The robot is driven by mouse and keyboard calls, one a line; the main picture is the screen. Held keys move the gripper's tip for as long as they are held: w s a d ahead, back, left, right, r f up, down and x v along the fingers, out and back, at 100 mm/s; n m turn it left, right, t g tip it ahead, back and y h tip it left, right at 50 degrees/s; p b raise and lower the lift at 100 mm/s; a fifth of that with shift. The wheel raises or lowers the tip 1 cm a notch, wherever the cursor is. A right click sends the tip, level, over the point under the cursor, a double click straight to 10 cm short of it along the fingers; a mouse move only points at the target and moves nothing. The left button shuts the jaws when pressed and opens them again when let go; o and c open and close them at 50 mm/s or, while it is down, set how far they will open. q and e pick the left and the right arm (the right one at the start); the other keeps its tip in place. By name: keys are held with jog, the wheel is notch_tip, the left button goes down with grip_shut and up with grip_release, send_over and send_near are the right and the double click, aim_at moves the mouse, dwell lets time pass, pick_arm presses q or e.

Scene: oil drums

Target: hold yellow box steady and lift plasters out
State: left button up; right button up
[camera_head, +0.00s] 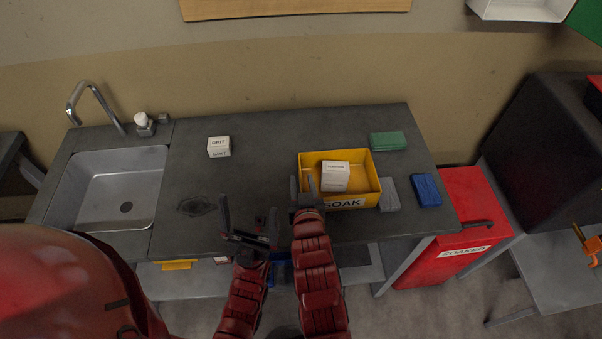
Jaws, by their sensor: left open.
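The yellow box (376,165), labelled SOAK on its front, stands open-topped on the dark grey counter, right of centre. A white carton (335,177) with small, unreadable print on it, likely the plasters, sits inside, towards the middle of the box. My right gripper (304,187) is at the box's left front corner, with its fingers close to the left wall. I cannot tell whether it is clamped on that wall. My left gripper (249,212) is open and empty, its fingers spread above the counter's front edge, left of the box and apart from it.
A GRIT carton (219,147) stands at the back left, near the sink (110,185). A green block (388,141), a grey block (389,195) and a blue block (426,190) lie around the box's right side. A red SOAKED bin (465,215) stands right of the counter.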

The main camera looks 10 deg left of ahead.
jog(key=shift+p+x, duration=0.3)
jog(key=shift+x, duration=1.4)
jog(key=shift+c, duration=0.3)
grip_shut()
